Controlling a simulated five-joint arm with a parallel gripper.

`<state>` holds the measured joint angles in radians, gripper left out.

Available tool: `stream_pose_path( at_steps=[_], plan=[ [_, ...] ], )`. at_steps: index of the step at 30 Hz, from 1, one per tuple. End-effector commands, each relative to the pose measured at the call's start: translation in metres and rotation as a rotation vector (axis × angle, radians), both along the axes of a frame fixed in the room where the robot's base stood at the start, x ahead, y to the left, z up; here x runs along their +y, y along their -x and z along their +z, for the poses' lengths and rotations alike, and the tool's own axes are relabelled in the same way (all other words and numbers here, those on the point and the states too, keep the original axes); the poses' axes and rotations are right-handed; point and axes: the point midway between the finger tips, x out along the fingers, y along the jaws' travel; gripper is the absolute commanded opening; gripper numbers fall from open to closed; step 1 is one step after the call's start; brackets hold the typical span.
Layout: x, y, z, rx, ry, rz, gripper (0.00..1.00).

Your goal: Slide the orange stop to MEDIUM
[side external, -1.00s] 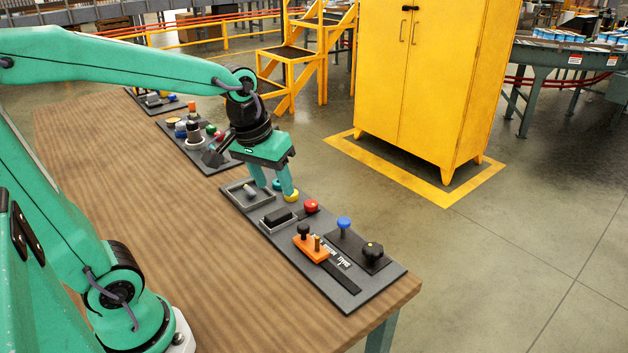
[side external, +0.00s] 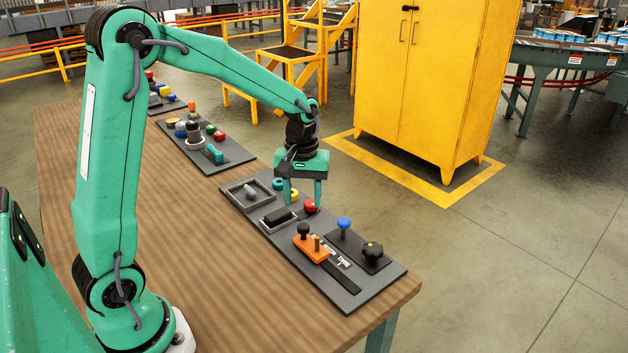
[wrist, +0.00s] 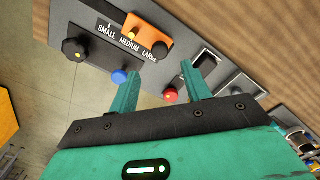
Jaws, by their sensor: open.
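The orange stop (side external: 311,250) sits at the left end of a dark slot (side external: 343,277) on the near grey panel. It carries a black knob (side external: 303,230) and a brass pin (side external: 317,242). In the wrist view the orange stop (wrist: 147,33) lies beside a label strip (wrist: 118,40) reading SMALL, MEDIUM, LARGE, toward its LARGE end. My gripper (side external: 302,207) points down, open and empty, over the panel, behind and left of the stop. The wrist view shows my gripper (wrist: 160,72) with its fingers apart and the stop beyond the fingertips.
A red button (side external: 311,206) is close by the right finger. A black rocker (side external: 277,216) lies left of the stop. A blue knob (side external: 344,223) and a black star knob (side external: 372,250) stand right of it. Bare wooden table (side external: 190,250) lies left of the panel.

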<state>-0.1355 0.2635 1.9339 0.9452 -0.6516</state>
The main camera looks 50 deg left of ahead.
Motion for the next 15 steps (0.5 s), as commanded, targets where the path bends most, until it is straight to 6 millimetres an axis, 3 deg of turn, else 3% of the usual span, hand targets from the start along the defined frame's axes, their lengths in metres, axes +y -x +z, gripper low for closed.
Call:
stream_pose_path(
  at_steps=[8,15],
  plan=[
    [0.0,0.0,-0.007,0.001,0.0,-0.001,0.48],
    [0.0,0.001,-0.031,0.004,0.001,-0.002,0.48]
  ],
)
